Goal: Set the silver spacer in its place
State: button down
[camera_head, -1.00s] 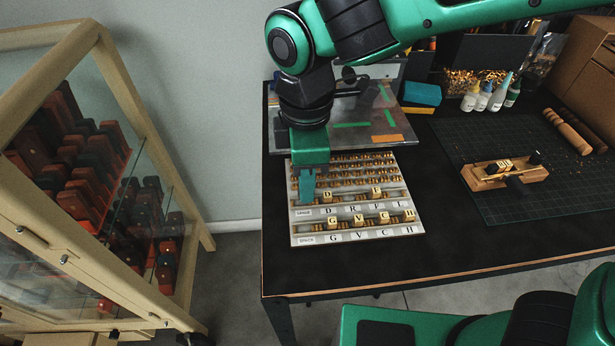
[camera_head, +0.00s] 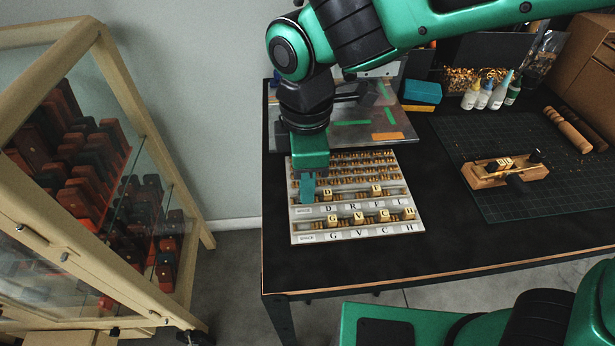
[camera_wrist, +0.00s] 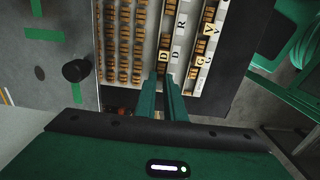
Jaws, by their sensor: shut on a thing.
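My gripper (camera_head: 307,199) points down at the left end of the pale type tray (camera_head: 385,233), by the row with the D and I blocks. In the wrist view, the fingertips (camera_wrist: 162,80) are close together beside the D block (camera_wrist: 163,56). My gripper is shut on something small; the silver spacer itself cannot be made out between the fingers. The label SPACE (camera_head: 305,238) shows at the left end of the front row. The place at the left end of the D row is largely hidden by the fingers.
The front row holds G, V, C and H blocks. Gold pieces (camera_head: 345,170) fill the rows behind. A metal plate (camera_head: 350,135) lies behind the tray. A cutting mat (camera_head: 540,205) with a wooden tool (camera_head: 503,171) is at right. Bare black tabletop lies in front.

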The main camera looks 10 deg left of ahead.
jog(key=shift+f, duration=0.35)
jog(key=c, duration=1.8)
grip_release()
jog(key=shift+o, duration=0.2)
jog(key=shift+r, duration=0.1)
notch_tip(320, 180, up, 11)
jog(key=shift+f, duration=0.2)
